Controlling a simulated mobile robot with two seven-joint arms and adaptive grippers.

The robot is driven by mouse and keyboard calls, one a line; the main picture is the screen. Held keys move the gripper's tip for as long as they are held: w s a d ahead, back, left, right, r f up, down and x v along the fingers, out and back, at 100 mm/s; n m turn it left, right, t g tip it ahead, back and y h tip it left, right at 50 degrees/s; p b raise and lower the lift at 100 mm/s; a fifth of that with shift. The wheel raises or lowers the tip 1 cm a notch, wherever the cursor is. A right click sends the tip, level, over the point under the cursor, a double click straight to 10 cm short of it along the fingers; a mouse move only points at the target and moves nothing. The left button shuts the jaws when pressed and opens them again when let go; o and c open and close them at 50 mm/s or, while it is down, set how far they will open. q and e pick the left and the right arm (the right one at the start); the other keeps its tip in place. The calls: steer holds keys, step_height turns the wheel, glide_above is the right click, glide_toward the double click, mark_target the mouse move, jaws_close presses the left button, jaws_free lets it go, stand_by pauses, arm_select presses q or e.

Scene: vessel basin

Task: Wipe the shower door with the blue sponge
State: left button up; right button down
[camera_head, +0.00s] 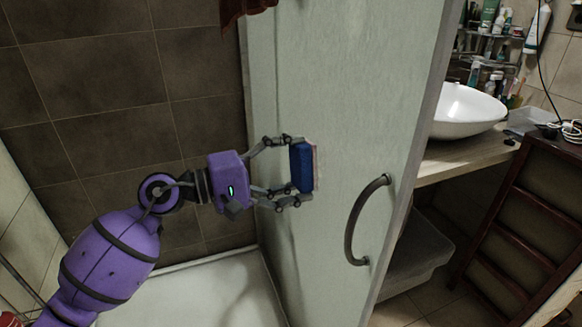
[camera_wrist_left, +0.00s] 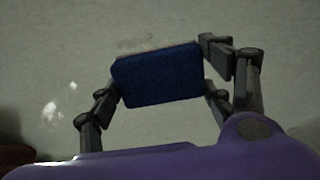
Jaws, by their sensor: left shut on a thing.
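The blue sponge (camera_head: 301,167) is held upright between the fingers of my left gripper (camera_head: 292,170), in the middle of the head view. Its right side is at the pale green shower door (camera_head: 350,100), seeming to touch it. In the left wrist view the sponge (camera_wrist_left: 158,76) sits between the two finger pairs of my left gripper (camera_wrist_left: 160,80), with the door surface (camera_wrist_left: 60,50) behind it. Greyish smudges show on the door above the sponge, and whitish spots show to its left. My right gripper is not in view.
A curved door handle (camera_head: 360,215) is right of the sponge. A white shower tray (camera_head: 190,295) lies below my left arm. Right of the door are a white basin (camera_head: 467,110) on a counter and a dark wooden rack (camera_head: 530,220). Brown tiles (camera_head: 90,80) cover the wall at left.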

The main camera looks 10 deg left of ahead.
arm_select(q)
steer(key=shift+w+d, duration=0.2)
steer(key=shift+d, duration=0.1)
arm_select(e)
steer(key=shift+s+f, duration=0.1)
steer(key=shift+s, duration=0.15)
